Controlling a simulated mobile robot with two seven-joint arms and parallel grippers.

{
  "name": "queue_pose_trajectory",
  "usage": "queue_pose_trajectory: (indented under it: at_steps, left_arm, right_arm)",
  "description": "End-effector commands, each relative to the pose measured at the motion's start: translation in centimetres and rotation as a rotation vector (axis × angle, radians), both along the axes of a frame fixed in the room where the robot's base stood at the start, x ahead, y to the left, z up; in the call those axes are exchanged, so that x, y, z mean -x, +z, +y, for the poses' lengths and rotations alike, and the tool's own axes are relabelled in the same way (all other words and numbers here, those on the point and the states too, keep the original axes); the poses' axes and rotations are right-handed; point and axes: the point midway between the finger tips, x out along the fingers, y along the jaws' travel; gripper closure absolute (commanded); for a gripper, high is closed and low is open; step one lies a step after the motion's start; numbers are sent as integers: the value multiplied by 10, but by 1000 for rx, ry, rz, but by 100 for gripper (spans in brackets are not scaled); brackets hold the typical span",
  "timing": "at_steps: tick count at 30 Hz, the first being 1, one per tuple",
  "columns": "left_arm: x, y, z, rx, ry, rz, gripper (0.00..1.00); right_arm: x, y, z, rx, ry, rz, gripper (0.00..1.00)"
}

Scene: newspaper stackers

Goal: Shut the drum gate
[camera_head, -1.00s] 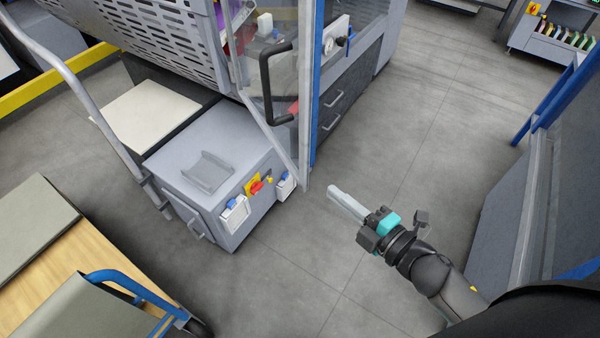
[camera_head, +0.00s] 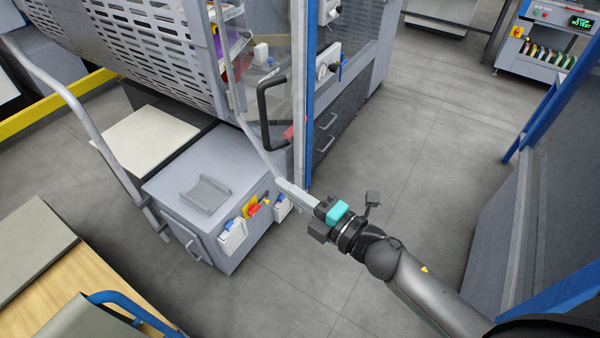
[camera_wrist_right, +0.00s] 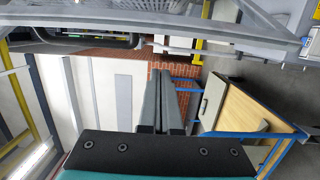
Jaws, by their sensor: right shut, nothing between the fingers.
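The drum gate is a clear panel with a pale frame (camera_head: 261,148), in the middle of the head view beside the perforated drum housing (camera_head: 150,38). Its black handle (camera_head: 263,112) stands out from the panel; a dark curved bar that looks like this handle (camera_wrist_right: 85,44) shows at upper left in the wrist view. My right gripper (camera_head: 280,184) is shut and empty, its long grey fingers pointing at the gate's lower corner. I cannot tell whether they touch. The closed fingers (camera_wrist_right: 163,75) also show in the wrist view. My left gripper is out of view.
A grey box (camera_head: 165,183) with switches stands below the gate. A blue post (camera_head: 308,90) rises beside the gate. A blue-handled cart (camera_head: 112,297) is at lower left, and a grey panel (camera_head: 500,235) stands at right. The floor (camera_head: 400,150) between is clear.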

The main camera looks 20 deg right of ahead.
Motion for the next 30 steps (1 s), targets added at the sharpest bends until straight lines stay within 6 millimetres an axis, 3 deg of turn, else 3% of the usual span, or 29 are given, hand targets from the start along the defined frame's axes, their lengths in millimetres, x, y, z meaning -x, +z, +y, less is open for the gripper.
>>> queue_pose_trajectory:
  at_steps: [4,7,12,30]
  left_arm:
    - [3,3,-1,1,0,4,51]
    - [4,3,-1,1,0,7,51]
    - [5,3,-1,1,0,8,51]
    - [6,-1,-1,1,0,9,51]
  right_arm:
    - [-18,1,7,1,-1,0,100]
    - [-19,-1,-12,2,-3,2,100]
    - [-21,-1,-27,1,-1,2,100]
    - [-23,-2,-37,1,12,0,100]
